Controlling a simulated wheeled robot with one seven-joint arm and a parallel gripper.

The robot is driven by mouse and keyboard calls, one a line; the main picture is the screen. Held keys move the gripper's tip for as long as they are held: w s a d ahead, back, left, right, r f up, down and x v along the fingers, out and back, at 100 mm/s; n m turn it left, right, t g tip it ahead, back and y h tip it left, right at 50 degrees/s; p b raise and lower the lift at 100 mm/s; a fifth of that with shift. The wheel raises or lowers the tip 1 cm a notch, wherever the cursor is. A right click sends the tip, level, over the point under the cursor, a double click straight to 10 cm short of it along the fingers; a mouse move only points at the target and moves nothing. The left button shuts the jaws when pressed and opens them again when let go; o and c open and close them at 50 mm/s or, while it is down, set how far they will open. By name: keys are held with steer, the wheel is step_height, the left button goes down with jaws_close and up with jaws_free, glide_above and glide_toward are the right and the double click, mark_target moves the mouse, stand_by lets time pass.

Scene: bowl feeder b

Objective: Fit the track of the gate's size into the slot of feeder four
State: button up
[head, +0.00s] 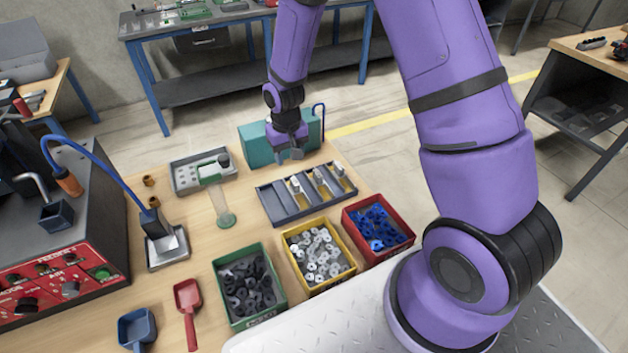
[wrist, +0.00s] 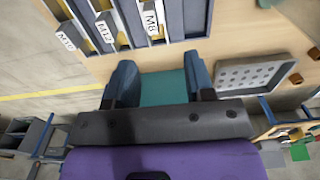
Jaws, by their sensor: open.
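A dark rack (head: 268,206) on the wooden table holds three tracks with white tags and yellowish beds. In the wrist view the tags appear to read M10 on one track (wrist: 66,37), M12 on another (wrist: 105,28) and M8 on the third (wrist: 151,20). My gripper (head: 291,154) is open and empty, behind the rack; it also shows in the wrist view (wrist: 161,72), with a teal surface beyond its fingers. A dark machine with a red panel (head: 60,282) stands at the left, cut by the frame edge. I cannot make out feeder four's slot or the gate.
A teal box (head: 257,147) stands close behind my gripper. Green (head: 226,258), yellow (head: 293,262) and red (head: 384,256) bins of washers and parts line the front. A grey perforated tray (head: 188,184), a blue scoop (head: 138,328) and a red scoop (head: 190,302) also lie on the table.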

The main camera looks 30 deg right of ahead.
mark_target(295, 181)
steer(key=shift+w+d+f, duration=0.1)
steer(key=shift+d+f, duration=0.15)
steer(key=shift+f, duration=0.2)
steer(key=shift+w+d+f, duration=0.1)
steer(key=shift+d+f, duration=0.1)
steer(key=shift+f, duration=0.25)
steer(key=shift+d+f, duration=0.15)
steer(key=shift+f, duration=2.45)
steer(key=shift+d+f, duration=0.1)
steer(key=shift+f, duration=2.45)
steer(key=shift+c, duration=0.2)
jaws_close()
